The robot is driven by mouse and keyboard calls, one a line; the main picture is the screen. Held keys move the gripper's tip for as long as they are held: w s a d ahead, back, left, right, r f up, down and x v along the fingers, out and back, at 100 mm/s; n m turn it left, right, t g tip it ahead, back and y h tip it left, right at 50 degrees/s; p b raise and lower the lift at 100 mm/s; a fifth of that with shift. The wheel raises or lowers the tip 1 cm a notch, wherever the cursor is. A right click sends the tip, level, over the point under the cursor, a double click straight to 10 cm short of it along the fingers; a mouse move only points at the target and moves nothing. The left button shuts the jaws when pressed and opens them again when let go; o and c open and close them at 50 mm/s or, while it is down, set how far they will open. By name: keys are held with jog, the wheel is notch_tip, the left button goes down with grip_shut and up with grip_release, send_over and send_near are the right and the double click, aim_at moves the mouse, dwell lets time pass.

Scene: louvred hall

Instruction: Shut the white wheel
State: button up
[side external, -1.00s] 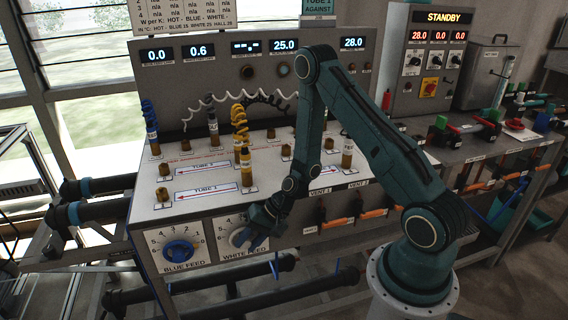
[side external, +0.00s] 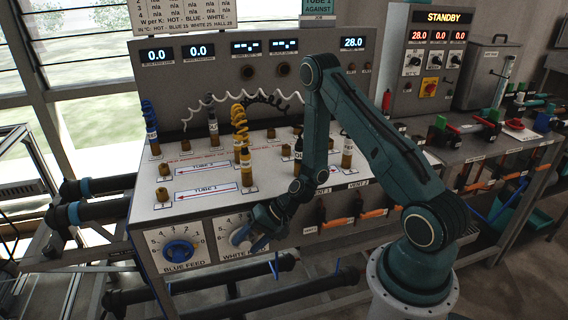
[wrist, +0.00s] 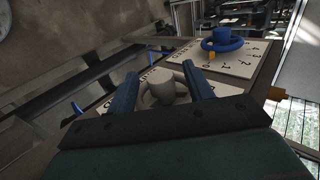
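The white wheel (side external: 239,237) sits on the WHITE FEED dial plate (side external: 225,253) on the front of the bench. It also shows in the wrist view (wrist: 166,90), between and beyond my two blue fingers. My gripper (side external: 253,236) is just to the right of the wheel in the side view. The fingers (wrist: 161,70) are apart, with visible gaps to the wheel. The second top display (side external: 199,51), which read 0.6 earlier, reads 0.0. Part of the white dial scale is hidden by my gripper.
The blue wheel (side external: 179,251) is on the BLUE FEED plate left of the white one. Vent levers with orange handles (side external: 373,213) line the front to the right. Black pipes (side external: 230,296) run below. The bench top holds coiled hoses (side external: 240,125) and several brass fittings.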

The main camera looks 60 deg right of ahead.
jog(key=v, duration=1.3)
jog(key=shift+s+d+r, duration=0.15)
jog(key=shift+r, duration=0.2)
